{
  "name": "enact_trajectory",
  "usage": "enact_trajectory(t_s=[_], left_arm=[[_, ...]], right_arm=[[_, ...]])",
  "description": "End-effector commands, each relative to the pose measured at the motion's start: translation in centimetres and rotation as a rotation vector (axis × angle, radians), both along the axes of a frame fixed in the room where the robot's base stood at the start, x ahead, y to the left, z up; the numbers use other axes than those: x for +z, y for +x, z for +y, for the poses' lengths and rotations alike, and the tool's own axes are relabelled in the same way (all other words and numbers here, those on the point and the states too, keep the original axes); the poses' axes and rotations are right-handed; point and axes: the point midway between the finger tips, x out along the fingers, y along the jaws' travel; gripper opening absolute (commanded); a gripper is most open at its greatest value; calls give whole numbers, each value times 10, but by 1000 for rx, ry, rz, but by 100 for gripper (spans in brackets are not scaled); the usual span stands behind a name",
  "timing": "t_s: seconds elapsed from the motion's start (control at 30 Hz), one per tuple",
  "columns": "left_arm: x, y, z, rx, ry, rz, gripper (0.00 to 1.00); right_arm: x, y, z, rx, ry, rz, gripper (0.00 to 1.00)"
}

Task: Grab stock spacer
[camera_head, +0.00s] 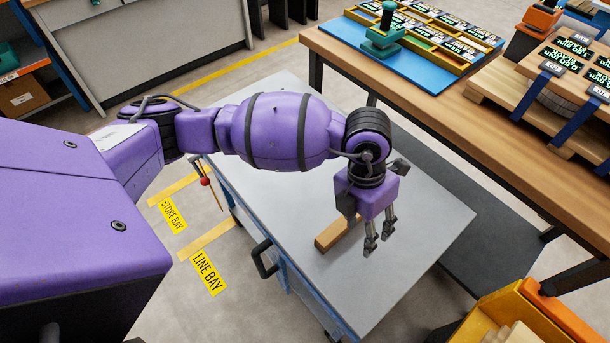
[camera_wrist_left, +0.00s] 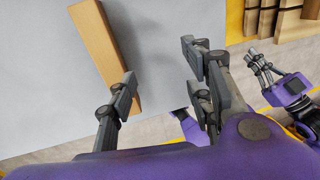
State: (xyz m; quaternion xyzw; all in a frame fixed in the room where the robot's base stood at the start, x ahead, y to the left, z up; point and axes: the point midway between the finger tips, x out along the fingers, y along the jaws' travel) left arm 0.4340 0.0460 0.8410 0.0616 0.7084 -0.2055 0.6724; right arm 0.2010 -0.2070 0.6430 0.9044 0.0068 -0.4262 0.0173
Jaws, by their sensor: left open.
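A light-brown wooden spacer bar (camera_head: 330,236) lies on the grey top of a blue cart, partly hidden by my left wrist. My left gripper (camera_head: 380,240) is open and empty, pointing down just right of the bar. In the left wrist view the bar (camera_wrist_left: 103,52) lies behind the left finger, to the left of the gap between the open fingers (camera_wrist_left: 163,72); nothing is between them. Whether the fingers touch it cannot be told. My right gripper (camera_wrist_left: 262,70) shows only at the right of the left wrist view; its opening is unclear.
The grey cart top (camera_head: 430,215) is otherwise clear. A yellow bin (camera_head: 480,325) with wooden pieces stands at the bottom right. A wooden workbench (camera_head: 440,95) holds a blue board with labelled slots, a teal tool and strapped coils. Floor signs mark STORE BAY and LINE BAY.

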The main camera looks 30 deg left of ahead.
Motion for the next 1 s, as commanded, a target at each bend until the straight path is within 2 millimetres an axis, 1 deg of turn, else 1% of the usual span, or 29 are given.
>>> enact_trajectory(t_s=[0.03, 0.1, 0.2, 0.47, 0.63, 0.73, 0.83, 1.0], left_arm=[[5, 15, 16, 6, 68, -37, 47], [8, 27, 32, 17, 139, -67, 47], [7, 35, 45, 28, 189, -87, 47], [-21, 34, 47, 29, 196, -87, 47], [-46, 29, 48, 29, 194, -87, 47], [-59, 30, 47, 28, 192, -88, 47], [-66, 30, 47, 27, 192, -88, 47], [-66, 30, 47, 27, 192, -89, 47]], right_arm=[[0, 2, 0, 0, 0, -3, 0], [1, 3, 0, 1, -1, -5, 0], [1, 3, 0, 1, -1, -5, 0], [1, 2, 0, 0, -1, -5, 0], [5, 3, -1, -2, -1, -8, 0], [3, 0, -1, -2, -1, -3, 0], [3, -1, -1, -3, -2, 0, 0], [2, -2, -2, -3, -2, 2, 0]])
